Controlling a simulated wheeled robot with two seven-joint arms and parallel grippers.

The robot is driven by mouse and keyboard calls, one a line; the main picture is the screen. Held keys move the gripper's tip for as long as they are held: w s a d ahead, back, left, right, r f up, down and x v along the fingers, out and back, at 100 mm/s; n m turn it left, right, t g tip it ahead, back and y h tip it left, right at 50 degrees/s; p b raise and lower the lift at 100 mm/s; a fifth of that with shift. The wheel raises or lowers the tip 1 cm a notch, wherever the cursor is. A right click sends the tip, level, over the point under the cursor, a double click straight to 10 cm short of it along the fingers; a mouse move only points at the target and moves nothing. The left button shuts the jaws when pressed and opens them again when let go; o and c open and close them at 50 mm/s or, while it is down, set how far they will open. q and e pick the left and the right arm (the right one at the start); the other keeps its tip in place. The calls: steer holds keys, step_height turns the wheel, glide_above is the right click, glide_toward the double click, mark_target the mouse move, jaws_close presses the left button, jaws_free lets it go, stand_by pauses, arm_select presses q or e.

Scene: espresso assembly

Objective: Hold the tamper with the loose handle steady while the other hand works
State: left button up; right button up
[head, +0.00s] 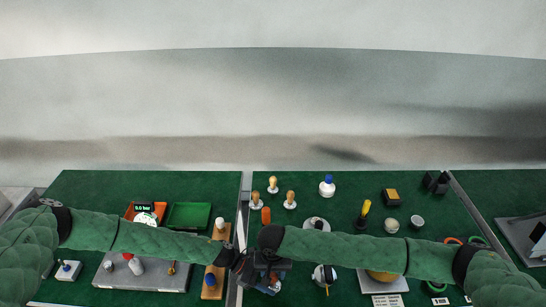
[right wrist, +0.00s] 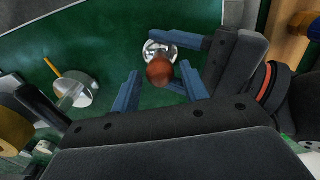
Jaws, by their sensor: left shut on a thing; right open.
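A tamper with a red-brown ball handle (right wrist: 160,71) and a shiny metal base (right wrist: 157,50) shows in the right wrist view. My left gripper (right wrist: 178,62) comes in from the right there and is shut on the tamper; the exact contact is partly hidden. My right gripper (right wrist: 158,80) is open, with blue fingers on either side of the handle and a gap to it at the left. In the head view both grippers meet at the front, by the divider, my left (head: 243,268) and my right (head: 272,262). The tamper is mostly hidden there.
A round metal piece with a yellow stick (head: 325,275) stands to the right. Several wooden-handled tampers (head: 273,184) and an orange cylinder (head: 265,215) stand behind.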

mark_target(273, 275)
steer(key=shift+f, duration=1.05)
steer(key=c, duration=0.9)
steer(key=o, duration=1)
steer(key=shift+r, duration=0.1)
steer(key=shift+r, duration=2.45)
